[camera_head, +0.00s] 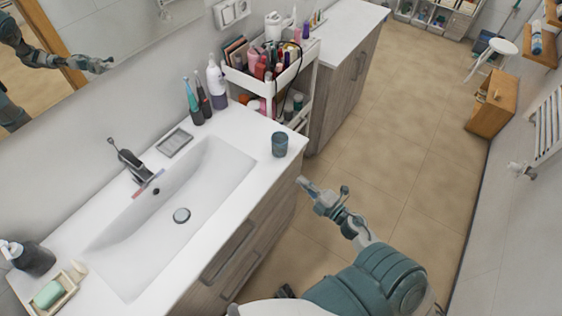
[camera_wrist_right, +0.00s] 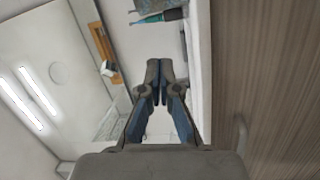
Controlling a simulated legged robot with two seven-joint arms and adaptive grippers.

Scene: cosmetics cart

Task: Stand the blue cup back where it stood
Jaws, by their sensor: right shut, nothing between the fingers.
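The blue cup (camera_head: 279,144) stands upright on the white washbasin counter (camera_head: 243,122), near its front edge and right of the basin. My right gripper (camera_head: 302,182) is in front of the counter edge, apart from the cup and nearer to me. In the right wrist view its two fingers (camera_wrist_right: 153,84) are together at the tips, with nothing between them. My left gripper is not in the head view; an arm shows only as a reflection in the mirror.
The basin (camera_head: 190,190) and black faucet (camera_head: 133,163) are left of the cup. A white cart (camera_head: 305,75) full of cosmetics is beyond the counter. The tiled floor (camera_head: 400,130) at right is mostly clear.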

